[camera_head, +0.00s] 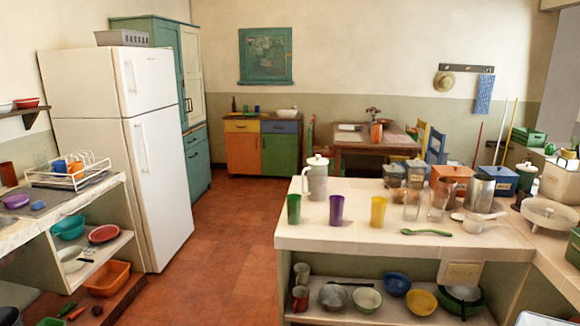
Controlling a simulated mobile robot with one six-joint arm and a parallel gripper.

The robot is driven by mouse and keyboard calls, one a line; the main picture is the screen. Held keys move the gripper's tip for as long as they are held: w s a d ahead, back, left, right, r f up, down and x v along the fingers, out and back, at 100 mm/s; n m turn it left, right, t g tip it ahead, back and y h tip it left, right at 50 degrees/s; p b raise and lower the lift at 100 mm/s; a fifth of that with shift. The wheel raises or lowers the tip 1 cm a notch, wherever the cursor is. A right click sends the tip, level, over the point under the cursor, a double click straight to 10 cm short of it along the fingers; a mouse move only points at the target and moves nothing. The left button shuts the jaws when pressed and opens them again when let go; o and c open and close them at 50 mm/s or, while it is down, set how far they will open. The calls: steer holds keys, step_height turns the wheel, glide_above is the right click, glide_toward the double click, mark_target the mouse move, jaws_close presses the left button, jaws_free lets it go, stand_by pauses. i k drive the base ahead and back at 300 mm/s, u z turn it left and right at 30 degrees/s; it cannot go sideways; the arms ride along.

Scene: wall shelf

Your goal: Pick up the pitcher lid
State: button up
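A light grey pitcher (316,182) stands upright near the back left corner of the white tiled counter (300,238). A white lid (317,160) with a small raised top sits on its mouth. My gripper is not in this view, and no part of my arm shows.
Green (294,210), purple (336,210) and yellow (378,211) cups stand in front of the pitcher. Clear glasses, a green spoon (426,232), metal jugs (479,194) and lidded boxes crowd the counter to the right. Bowls fill the shelf below. The red tiled floor (222,250) at left is open.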

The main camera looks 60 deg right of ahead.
mark_target(317, 161)
steer(key=z, duration=0.45)
steer(key=k, duration=0.15)
steer(key=u, duration=1.9)
steer(key=k, duration=0.7)
steer(key=z, duration=0.5)
steer(key=k, duration=0.7)
steer(key=z, duration=0.9)
steer(key=i, duration=1.55)
steer(key=z, duration=0.15)
